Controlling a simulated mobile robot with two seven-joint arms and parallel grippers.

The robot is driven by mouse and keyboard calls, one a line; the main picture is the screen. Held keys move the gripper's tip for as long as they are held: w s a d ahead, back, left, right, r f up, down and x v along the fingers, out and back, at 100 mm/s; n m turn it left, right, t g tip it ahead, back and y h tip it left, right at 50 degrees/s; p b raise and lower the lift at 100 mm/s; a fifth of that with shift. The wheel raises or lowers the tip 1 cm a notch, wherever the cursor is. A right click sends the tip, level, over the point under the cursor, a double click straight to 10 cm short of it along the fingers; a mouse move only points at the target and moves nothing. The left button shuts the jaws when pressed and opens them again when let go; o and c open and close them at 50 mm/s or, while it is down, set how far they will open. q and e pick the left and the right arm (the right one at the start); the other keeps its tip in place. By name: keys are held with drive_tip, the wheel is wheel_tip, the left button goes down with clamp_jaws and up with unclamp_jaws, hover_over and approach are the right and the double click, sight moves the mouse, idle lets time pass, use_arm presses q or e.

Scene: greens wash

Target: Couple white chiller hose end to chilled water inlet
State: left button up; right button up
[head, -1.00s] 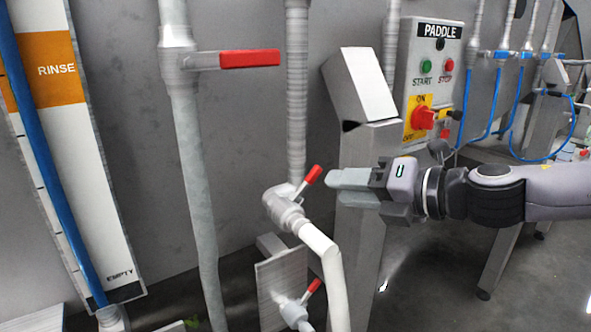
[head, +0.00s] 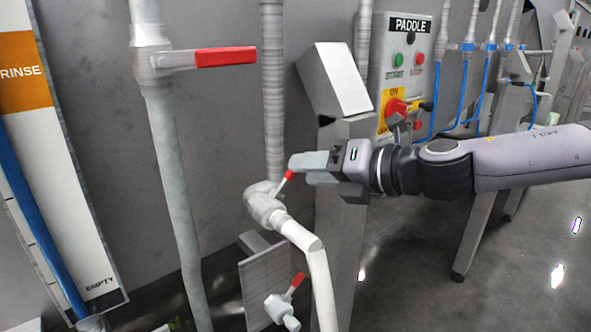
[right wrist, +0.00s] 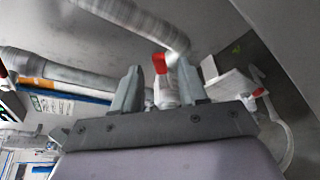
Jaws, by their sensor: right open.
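The white hose (head: 322,285) bends down from a pale valve fitting (head: 265,205) at the foot of a ribbed pipe. This fitting has a red-tipped lever (head: 290,175). A lower valve (head: 283,310) with another red lever sits on a grey plate, with no hose visible on it. No label shows which is the chilled water inlet. My right gripper (head: 300,168) is open at the upper lever. In the right wrist view, the red lever tip (right wrist: 160,63) and a white fitting (right wrist: 165,93) appear between the open fingers (right wrist: 158,90); contact is unclear. My left gripper is out of view.
A grey post (head: 345,200) stands right behind my right gripper, with the paddle control box (head: 400,75) above. A vertical pipe with a red handle (head: 225,56) stands left, beside the rinse gauge board (head: 60,200). Open floor (head: 420,290) lies lower right.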

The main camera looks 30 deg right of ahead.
sight(288, 179)
drive_tip(key=shift+b+x, duration=0.45)
drive_tip(key=shift+x, duration=1.45)
clamp_jaws()
